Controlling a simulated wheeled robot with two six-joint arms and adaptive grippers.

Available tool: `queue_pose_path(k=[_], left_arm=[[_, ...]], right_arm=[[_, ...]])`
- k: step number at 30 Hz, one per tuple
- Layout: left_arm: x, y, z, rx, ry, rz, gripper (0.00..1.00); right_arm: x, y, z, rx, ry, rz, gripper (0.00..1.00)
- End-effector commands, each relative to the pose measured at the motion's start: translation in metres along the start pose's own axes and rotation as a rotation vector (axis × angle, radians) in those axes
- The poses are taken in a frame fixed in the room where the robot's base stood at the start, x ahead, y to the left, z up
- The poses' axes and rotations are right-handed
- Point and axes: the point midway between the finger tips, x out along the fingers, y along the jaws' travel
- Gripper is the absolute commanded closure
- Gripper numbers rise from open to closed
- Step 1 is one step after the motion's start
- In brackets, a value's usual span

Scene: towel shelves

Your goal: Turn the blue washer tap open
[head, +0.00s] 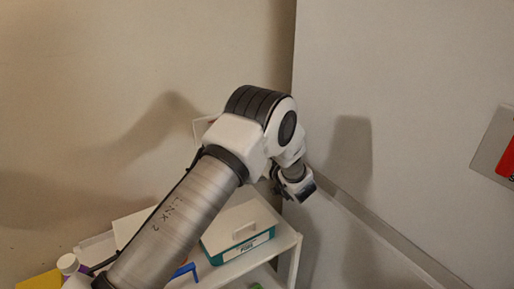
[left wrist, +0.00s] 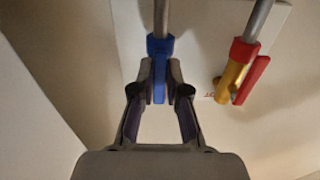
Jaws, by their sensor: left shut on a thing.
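The blue washer tap (left wrist: 160,49) is in the left wrist view, at the lower end of a grey pipe. Its blue handle hangs between the fingers of my left gripper (left wrist: 160,84). The gripper is shut on this handle. In the head view my left gripper (head: 296,188) is at the end of the arm, near the wall corner. The tap does not show there. My right gripper is in neither view.
A brass tap with a red handle (left wrist: 233,80) on another pipe is close to the right of the blue tap. In the head view a white shelf (head: 262,262) holds a teal and white box (head: 236,236). A white-capped bottle (head: 68,264) is at the lower left.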

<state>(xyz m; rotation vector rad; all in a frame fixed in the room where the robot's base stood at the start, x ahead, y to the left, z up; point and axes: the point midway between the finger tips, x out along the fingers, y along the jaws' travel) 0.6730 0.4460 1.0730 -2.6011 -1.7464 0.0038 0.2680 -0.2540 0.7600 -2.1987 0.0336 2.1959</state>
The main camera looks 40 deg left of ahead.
Motion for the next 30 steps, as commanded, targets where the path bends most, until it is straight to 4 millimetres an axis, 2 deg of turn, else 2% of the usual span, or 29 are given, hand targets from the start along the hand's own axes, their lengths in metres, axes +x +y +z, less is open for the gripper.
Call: queue_pose_path(k=[11,12,14,24,26,30], left_arm=[[0.0,-0.001,0.002,0.01,-0.003,-0.001,1.0],[0.0,-0.001,0.002,0.01,-0.004,-0.002,0.79],[0.0,-0.001,0.002,0.009,-0.004,-0.002,0.6],[-0.003,0.0,0.001,0.007,-0.001,0.0,0.6],[-0.009,0.0,0.001,0.007,-0.001,0.001,0.6],[-0.038,0.001,0.001,0.01,0.0,0.003,0.6]], right_arm=[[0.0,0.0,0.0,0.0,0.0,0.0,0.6],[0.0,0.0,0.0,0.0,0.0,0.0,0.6],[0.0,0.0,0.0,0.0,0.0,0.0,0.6],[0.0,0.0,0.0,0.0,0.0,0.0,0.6],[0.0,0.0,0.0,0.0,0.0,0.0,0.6],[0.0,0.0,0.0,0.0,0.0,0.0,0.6]])
